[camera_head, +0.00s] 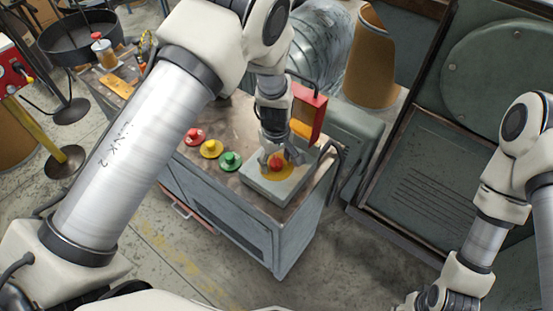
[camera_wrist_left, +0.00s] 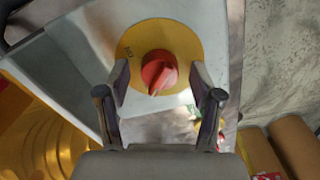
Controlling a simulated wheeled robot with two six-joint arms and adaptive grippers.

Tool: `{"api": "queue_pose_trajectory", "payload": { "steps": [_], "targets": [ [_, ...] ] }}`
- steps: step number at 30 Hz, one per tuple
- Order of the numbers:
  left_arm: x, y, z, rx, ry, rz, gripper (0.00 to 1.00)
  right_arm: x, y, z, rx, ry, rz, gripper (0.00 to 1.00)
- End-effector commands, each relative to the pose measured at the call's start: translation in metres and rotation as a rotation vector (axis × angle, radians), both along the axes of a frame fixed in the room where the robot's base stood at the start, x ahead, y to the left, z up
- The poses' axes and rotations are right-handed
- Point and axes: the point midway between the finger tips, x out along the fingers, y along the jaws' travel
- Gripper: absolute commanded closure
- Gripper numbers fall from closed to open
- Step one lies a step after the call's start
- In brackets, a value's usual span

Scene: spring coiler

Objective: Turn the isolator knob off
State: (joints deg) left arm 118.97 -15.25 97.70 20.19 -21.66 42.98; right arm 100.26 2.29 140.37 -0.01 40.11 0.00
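The red isolator knob (camera_head: 276,163) sits on a round yellow plate (camera_head: 289,171) on a pale grey box (camera_head: 262,186) at the right end of the workbench. In the left wrist view the knob (camera_wrist_left: 159,72) shows with its ridge pointing down and slightly left, on the yellow plate (camera_wrist_left: 185,42). My left gripper (camera_head: 275,157) is over the knob. In the wrist view its open fingers (camera_wrist_left: 160,88) stand on either side of the knob, with gaps visible on both sides. My right arm shows at the right edge; its gripper cannot be made out.
Red (camera_head: 194,136), yellow (camera_head: 211,148) and green (camera_head: 230,161) buttons stand on the workbench (camera_head: 222,187) left of the box. A red panel (camera_head: 308,112) stands upright behind the knob. A green-grey machine cabinet (camera_head: 430,170) is to the right. Floor is clear in front.

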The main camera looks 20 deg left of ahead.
Motion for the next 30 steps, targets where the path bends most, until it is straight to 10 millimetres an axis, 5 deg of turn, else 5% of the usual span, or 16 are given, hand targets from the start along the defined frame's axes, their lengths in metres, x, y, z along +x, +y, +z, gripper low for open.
{"api": "queue_pose_trajectory", "payload": {
  "steps": [10, 21, 30],
  "targets": [
    [0.001, 0.0, 0.012, 0.0, -0.003, 0.0, 0.34, 0.0, 0.0, 0.001, 0.0, 0.0, 0.0, 0.6],
    [0.002, 0.001, 0.098, -0.001, -0.003, 0.001, 0.34, 0.0, 0.0, 0.0, 0.0, 0.0, 0.0, 0.6],
    [0.001, 0.001, 0.12, -0.001, 0.002, 0.0, 0.34, 0.0, 0.0, 0.0, 0.0, 0.0, 0.0, 0.6]
  ]
}}
